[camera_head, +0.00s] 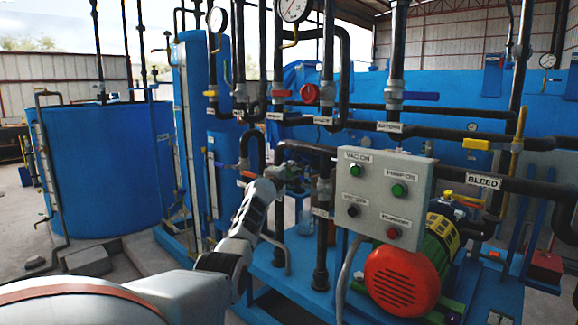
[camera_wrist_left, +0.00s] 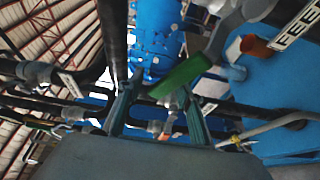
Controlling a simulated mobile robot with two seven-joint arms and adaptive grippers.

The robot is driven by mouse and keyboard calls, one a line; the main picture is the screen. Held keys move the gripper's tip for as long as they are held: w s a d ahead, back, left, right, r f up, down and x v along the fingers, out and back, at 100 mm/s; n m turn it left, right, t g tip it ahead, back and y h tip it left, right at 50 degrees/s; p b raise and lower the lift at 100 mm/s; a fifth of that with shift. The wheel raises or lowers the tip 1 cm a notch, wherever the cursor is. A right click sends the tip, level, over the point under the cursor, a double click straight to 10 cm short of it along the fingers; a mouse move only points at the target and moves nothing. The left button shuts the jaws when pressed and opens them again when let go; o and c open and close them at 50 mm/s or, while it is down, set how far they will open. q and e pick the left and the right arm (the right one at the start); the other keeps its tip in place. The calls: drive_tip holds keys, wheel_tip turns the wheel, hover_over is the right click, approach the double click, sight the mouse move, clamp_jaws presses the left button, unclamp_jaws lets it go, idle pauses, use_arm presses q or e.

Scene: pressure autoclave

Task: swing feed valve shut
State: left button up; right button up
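My left gripper (camera_head: 284,172) reaches in from the lower left in the head view, in among the pipes left of the grey control box. In the left wrist view its two fingers (camera_wrist_left: 158,108) stand apart with a gap between them. A green lever (camera_wrist_left: 180,76) slants across near the fingertips, closest to the right-hand one; I cannot tell whether they touch. A label whose visible letters read "FEE" (camera_wrist_left: 298,24) is at the upper right of the wrist view, beside grey valve parts. I cannot tell for sure that the green lever belongs to that label. My right gripper is not in view.
The grey control box (camera_head: 384,197) with buttons and the red-fronted pump motor (camera_head: 402,281) stand right of the gripper. Dark vertical pipes (camera_head: 322,245) rise close beside it. A blue tank (camera_head: 100,165) is at the left. The pump stands on a blue base (camera_head: 285,268).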

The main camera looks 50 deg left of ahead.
use_arm(q)
drive_tip(key=shift+a+r, duration=0.1)
drive_tip(key=shift+r, duration=1.65)
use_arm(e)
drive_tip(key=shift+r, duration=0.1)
use_arm(q)
drive_tip(key=shift+s+r, duration=0.1)
drive_tip(key=shift+s, duration=0.05)
drive_tip(key=s+d+f+p, duration=0.2)
drive_tip(key=s+d+p, duration=0.1)
drive_tip(key=s+p, duration=0.5)
drive_tip(key=shift+d+f, duration=0.2)
drive_tip(key=shift+f, duration=0.15)
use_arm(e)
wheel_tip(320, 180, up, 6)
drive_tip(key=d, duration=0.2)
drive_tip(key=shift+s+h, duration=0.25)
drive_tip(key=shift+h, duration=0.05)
